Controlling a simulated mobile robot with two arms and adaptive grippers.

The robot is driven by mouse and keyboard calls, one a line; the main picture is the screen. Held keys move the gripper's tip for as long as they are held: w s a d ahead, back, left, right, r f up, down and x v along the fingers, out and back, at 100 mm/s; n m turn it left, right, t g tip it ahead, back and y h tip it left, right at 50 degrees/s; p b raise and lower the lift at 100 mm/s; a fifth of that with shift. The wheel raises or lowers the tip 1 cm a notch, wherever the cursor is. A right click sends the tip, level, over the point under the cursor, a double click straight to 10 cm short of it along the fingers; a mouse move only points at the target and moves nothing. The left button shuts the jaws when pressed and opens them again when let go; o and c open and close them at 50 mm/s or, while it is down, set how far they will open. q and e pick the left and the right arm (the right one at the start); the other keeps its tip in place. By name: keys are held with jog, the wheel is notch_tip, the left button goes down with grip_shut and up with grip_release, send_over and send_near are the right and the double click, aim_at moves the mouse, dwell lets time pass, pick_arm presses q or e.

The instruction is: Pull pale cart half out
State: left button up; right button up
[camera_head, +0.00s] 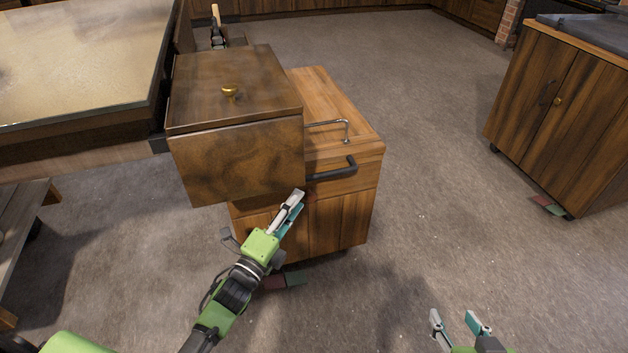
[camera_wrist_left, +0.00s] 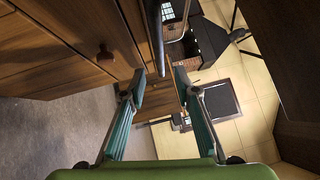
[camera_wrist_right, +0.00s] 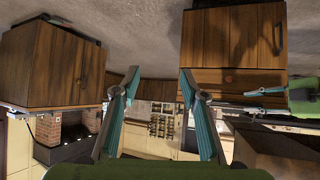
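The pale wooden cart (camera_head: 345,215) stands partly under a darker brown box-shaped unit with a brass knob. It has a black bar handle (camera_head: 332,170) on its drawer front and a metal rail on top. It also shows upside down in the right wrist view (camera_wrist_right: 222,40). My left gripper (camera_head: 298,200) is in front of the cart, just below and left of the handle. In the left wrist view its fingers (camera_wrist_left: 160,84) are apart, with a dark bar near them; contact cannot be told. My right gripper (camera_head: 454,316) is open and empty, low over the floor.
The dark brown unit (camera_head: 235,150) overhangs the cart's left side, beside a table (camera_head: 80,60). Another wooden cart (camera_head: 555,115) with a dark top stands at the right. A bench (camera_head: 22,225) is at the left edge. The floor (camera_head: 440,190) between the carts is clear.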

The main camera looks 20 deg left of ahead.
aim_at(313, 175)
pick_arm(q)
jog(key=b+x, duration=0.1)
jog(key=x, duration=0.8)
jog(key=shift+f+b, duration=0.15)
jog(key=shift+b, duration=0.15)
jog(key=shift+w, duration=0.45)
pick_arm(e)
jog(key=w+a+r+t+y, duration=0.1)
jog(key=w+a+r+t, duration=0.1)
jog(key=w+r+t, duration=0.3)
jog(key=shift+a+r+y, duration=0.3)
jog(key=shift+r, duration=1.7)
pick_arm(q)
grip_shut()
